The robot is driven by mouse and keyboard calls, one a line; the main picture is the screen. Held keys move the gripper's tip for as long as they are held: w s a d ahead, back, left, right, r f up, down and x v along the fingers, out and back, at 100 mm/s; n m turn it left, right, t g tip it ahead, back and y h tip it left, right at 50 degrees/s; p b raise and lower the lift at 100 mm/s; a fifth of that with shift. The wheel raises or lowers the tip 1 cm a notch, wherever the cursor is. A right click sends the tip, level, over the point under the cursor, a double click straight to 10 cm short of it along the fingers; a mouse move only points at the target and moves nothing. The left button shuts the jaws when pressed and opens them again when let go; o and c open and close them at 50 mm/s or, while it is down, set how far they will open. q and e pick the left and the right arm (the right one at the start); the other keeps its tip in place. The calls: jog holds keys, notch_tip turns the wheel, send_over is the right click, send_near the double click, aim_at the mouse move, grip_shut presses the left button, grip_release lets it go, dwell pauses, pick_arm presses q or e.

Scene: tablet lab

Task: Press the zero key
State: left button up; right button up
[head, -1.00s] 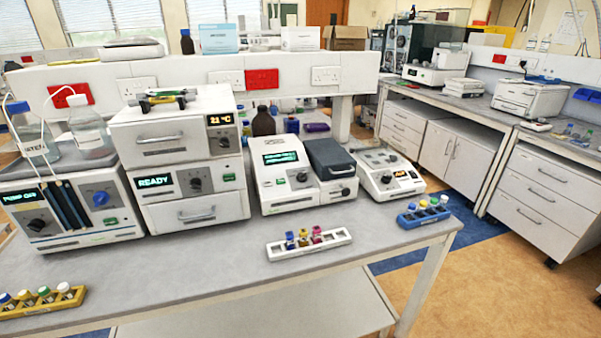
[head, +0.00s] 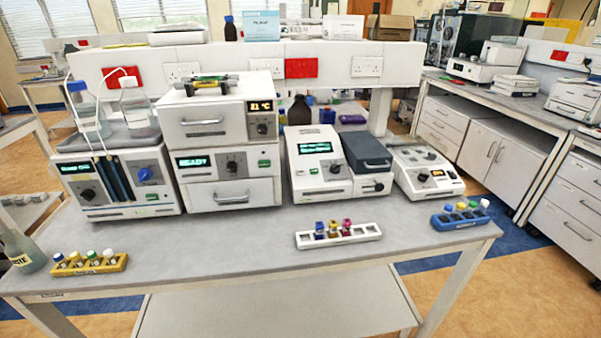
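No key can be read as the zero key at this size. A white instrument (head: 318,178) with a lit green display (head: 314,148) stands mid-bench. It has a dark knob (head: 335,168) and a small green key (head: 314,171) on its sloped front. A dark-lidded compartment (head: 366,149) is at its right side. Further right is a low white device (head: 425,160) with a small orange display (head: 437,173) and dark knobs. Neither of my grippers is in view.
A stacked unit (head: 219,130) reading READY and a pump unit (head: 115,178) stand to the left. Yellow (head: 92,267), white (head: 338,236) and blue (head: 461,219) vial racks line the front. A bottle (head: 22,252) stands at the left end. Bench between racks is clear.

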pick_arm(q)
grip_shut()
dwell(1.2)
